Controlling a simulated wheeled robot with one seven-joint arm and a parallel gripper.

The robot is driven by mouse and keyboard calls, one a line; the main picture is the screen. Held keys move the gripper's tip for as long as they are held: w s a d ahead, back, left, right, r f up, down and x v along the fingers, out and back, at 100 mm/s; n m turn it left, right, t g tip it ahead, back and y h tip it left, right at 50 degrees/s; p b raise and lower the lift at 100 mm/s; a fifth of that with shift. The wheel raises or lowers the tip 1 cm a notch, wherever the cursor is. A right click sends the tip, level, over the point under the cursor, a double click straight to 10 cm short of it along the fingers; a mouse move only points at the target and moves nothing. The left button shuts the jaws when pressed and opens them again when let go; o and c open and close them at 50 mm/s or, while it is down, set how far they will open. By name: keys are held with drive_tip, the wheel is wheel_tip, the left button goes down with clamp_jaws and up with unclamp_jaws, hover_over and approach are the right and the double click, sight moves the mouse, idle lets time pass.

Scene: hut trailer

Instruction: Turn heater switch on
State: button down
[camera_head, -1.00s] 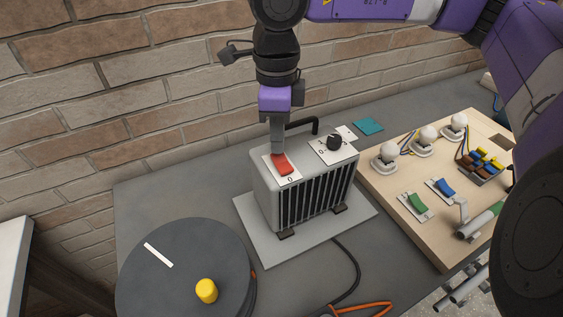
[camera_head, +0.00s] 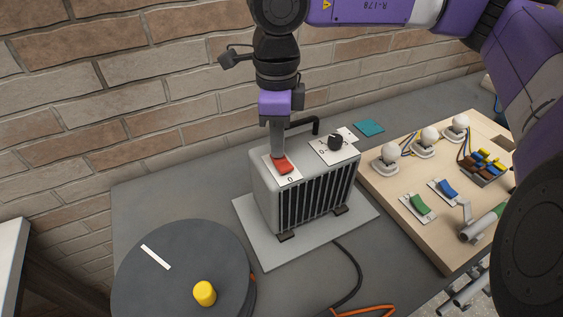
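The heater (camera_head: 268,205) is a light grey box with a dark front grille, standing on a grey plate (camera_head: 252,243) on the table. Its red rocker switch (camera_head: 284,167) sits on a white label on top, with a "0" mark at the near end. My gripper (camera_head: 277,152) points straight down, with its fingertips at the far end of the red switch, seemingly touching it. The fingers look closed together with nothing between them. They hide the far end of the switch and the label there.
A black knob (camera_head: 335,142) and a dark handle (camera_head: 303,126) are on the heater's top, close to my gripper. A wooden board (camera_head: 408,235) with bulbs and switches lies right. A dark round drum (camera_head: 185,262) with a yellow knob (camera_head: 204,293) stands front left. A brick wall is behind.

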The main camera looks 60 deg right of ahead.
drive_tip(key=shift+f, duration=0.1)
wheel_tip(320, 180, up, 7)
drive_tip(key=p, duration=0.2)
idle(0.8)
idle(0.6)
